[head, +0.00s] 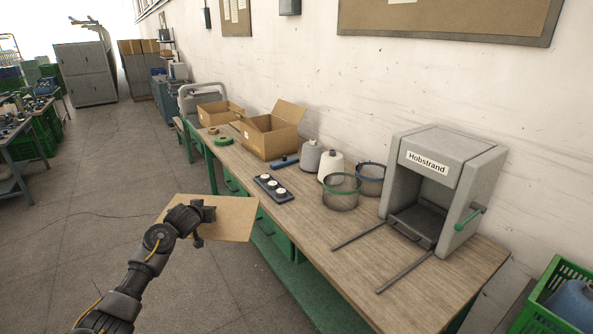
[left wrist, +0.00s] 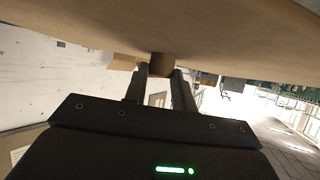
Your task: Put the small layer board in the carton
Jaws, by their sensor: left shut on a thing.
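The small layer board (head: 232,217) is a flat tan sheet held out over the floor, left of the table's front edge. My left gripper (head: 206,214) is shut on the board near its upper left side. In the left wrist view the board (left wrist: 220,35) spans the top, and the gripper's fingers (left wrist: 160,75) close on a brown piece at its edge. An open carton (head: 264,141) with raised flaps stands on the table, farther off and to the right of the board. Another open carton (head: 213,117) stands behind it. The inside of both is mostly hidden. My right gripper is not in view.
The wooden table (head: 300,235) holds a green tape ring (head: 223,141), a dark tray with white pieces (head: 272,188), two yarn cones (head: 330,165), two mesh baskets (head: 341,191) and a grey Hobstrand machine (head: 440,185). A green crate (head: 550,295) stands at lower right.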

